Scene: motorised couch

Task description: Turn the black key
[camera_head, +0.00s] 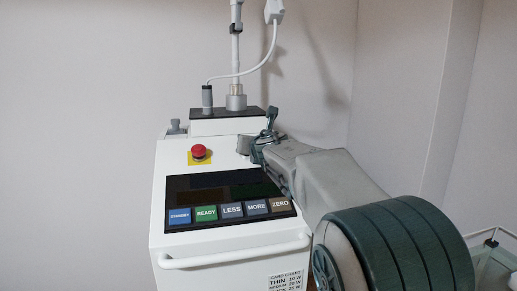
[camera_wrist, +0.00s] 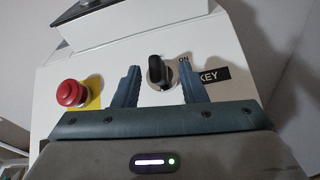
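The black key (camera_wrist: 160,72) stands out from the white sloped panel of the machine, beside a black "KEY" label (camera_wrist: 212,76) and a small "ON" mark. My gripper (camera_wrist: 160,85) is open in the wrist view, with one blue-grey finger on each side of the key. Gaps show between the key and both fingers. In the head view my gripper (camera_head: 258,146) is at the top right of the white machine (camera_head: 200,248), and it hides the key there.
A red emergency button (camera_wrist: 70,93) on a yellow plate sits left of my gripper. A dark screen (camera_head: 225,190) with several coloured buttons lies below. A black-topped box (camera_head: 215,126) with a pole (camera_head: 236,60) and cable stands behind. A white handle bar (camera_head: 232,252) crosses the front.

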